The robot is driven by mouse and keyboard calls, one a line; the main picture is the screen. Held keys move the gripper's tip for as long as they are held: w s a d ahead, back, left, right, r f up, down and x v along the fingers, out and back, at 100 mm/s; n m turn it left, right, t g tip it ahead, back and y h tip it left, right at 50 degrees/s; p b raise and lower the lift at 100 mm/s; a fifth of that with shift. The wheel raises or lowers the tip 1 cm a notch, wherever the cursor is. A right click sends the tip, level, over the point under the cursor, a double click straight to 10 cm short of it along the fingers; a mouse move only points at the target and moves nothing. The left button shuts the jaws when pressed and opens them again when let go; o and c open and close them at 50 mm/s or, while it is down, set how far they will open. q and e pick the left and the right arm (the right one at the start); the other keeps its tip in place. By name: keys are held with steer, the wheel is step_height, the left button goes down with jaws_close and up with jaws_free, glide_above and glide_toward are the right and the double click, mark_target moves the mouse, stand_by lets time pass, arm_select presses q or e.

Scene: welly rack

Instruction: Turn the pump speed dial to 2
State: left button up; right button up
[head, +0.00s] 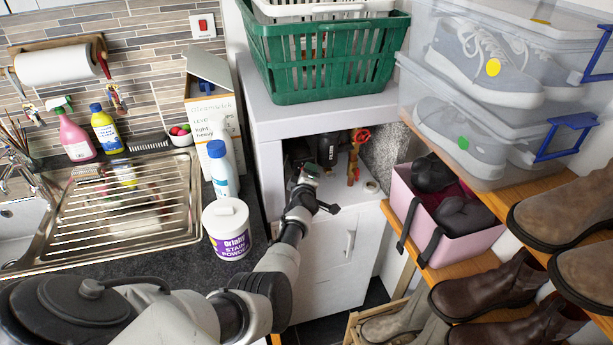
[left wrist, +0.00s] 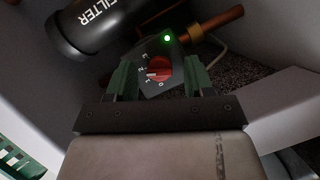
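The red pump speed dial (left wrist: 160,70) sits on a dark plate marked 0, 1, 2 and 3 in the left wrist view. Its white mark appears to point at or near 1. A green light (left wrist: 167,38) is lit on the plate. My left gripper (left wrist: 159,68) is open, with one green finger on each side of the dial; I see gaps between fingers and dial. In the head view my left arm reaches into the open niche of the white cabinet (head: 262,104), and the dial cannot be made out there. My right gripper is not in view.
A black filter cylinder (left wrist: 88,28) and a copper-coloured pipe (left wrist: 215,22) lie close behind the dial. A red valve wheel (head: 361,136) is right in the niche. A green basket (head: 322,62) stands on top. A white stain powder tub (head: 226,228) stands left of my arm.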

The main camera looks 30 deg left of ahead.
arm_select(q)
steer(key=p+v, duration=0.5)
steer(key=v, duration=0.5)
steer(key=shift+s+d, duration=0.2)
steer(key=shift+s, duration=0.1)
stand_by(0.4)
